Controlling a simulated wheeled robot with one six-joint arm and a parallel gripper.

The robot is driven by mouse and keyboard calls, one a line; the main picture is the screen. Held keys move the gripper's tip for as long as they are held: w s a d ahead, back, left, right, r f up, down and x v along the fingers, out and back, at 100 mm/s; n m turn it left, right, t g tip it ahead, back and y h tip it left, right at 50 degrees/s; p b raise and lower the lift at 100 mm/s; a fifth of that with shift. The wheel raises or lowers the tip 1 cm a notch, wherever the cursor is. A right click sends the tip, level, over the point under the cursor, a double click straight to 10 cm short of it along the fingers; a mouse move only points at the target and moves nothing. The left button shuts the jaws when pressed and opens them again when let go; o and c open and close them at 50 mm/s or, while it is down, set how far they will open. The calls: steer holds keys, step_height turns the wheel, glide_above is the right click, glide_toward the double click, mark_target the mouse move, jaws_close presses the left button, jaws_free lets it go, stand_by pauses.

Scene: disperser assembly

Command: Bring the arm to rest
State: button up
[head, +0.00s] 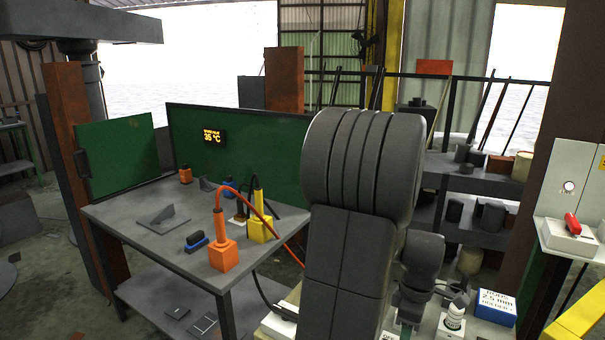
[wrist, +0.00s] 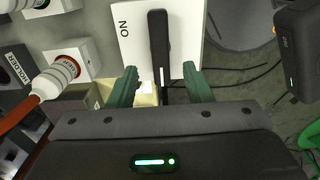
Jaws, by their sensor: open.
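My gripper (wrist: 160,78) shows in the wrist view with its two green fingers spread apart and nothing held between them. I cannot tell how far the fingertips are from the handle.
A grey table (head: 140,228) at left holds an orange block (head: 223,255) and a yellow block (head: 262,229) with cables. A blue-and-white box (head: 494,307) and a red switch (head: 572,223) are at right. In the wrist view, a white connector (wrist: 55,78) is left of the fingers.

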step_height(320, 180, down, 6)
steer(key=shift+f, duration=0.1)
stand_by(0.5)
step_height(320, 180, up, 13)
step_height(320, 180, down, 13)
steer(key=shift+f, duration=0.2)
steer(key=shift+r+m, duration=0.2)
steer(key=shift+m, duration=1)
steer(key=m+p, duration=0.1)
steer(key=m, duration=0.4)
steer(key=shift+m, duration=0.3)
